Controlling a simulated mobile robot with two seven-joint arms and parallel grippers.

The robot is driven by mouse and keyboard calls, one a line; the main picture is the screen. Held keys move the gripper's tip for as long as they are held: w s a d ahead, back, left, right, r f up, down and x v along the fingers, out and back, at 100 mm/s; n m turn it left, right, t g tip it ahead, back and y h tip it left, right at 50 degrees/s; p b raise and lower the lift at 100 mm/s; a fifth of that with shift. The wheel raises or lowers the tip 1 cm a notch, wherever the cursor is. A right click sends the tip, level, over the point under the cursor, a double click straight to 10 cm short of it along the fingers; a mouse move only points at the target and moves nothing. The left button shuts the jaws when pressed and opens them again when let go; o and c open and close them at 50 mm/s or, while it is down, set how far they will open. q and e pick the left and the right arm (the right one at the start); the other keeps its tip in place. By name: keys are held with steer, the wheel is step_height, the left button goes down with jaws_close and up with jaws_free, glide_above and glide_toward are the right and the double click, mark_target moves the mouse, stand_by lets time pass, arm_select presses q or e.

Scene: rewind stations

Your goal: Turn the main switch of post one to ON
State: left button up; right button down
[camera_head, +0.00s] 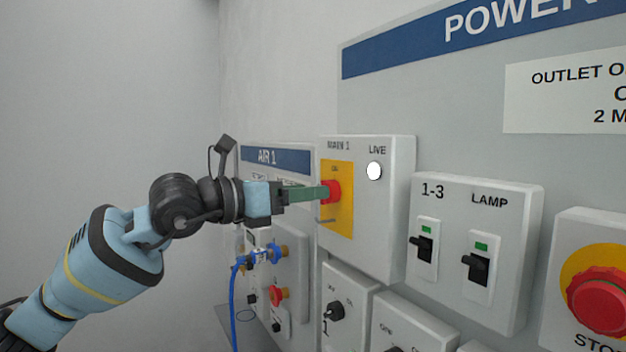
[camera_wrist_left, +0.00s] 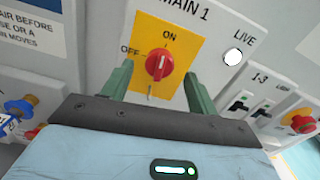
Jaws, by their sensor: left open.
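The main switch is a red rotary knob (camera_head: 333,190) on a yellow plate (camera_head: 341,215), on the white MAIN 1 box (camera_head: 388,225). In the left wrist view the knob (camera_wrist_left: 160,64) has a white mark that points up, toward the word ON; OFF is printed at its left. My left gripper (camera_head: 318,193) reaches in from the left, in front of the knob. In the left wrist view its green fingers (camera_wrist_left: 157,73) are open, one on each side of the knob, with gaps showing. The round LIVE lamp (camera_head: 374,171) looks bright white. My right gripper is not in view.
Right of the box are the 1-3 and LAMP switches (camera_head: 478,267) and a red stop button (camera_head: 600,300). More small boxes (camera_head: 345,310) sit below. The AIR 1 panel (camera_head: 270,158) with blue fittings and a hose is behind my left gripper.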

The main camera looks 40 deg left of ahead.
arm_select(q)
steer(key=x, duration=0.2)
steer(key=shift+w+d+r+p, duration=0.1)
steer(key=shift+w+r+p, duration=0.05)
steer(key=shift+w+p, duration=0.2)
steer(key=shift+w+d, duration=0.1)
steer(key=shift+w, duration=0.1)
steer(key=shift+c, duration=0.5)
steer(key=c, duration=0.9)
steer(key=shift+m, duration=0.7)
steer(key=o, duration=1)
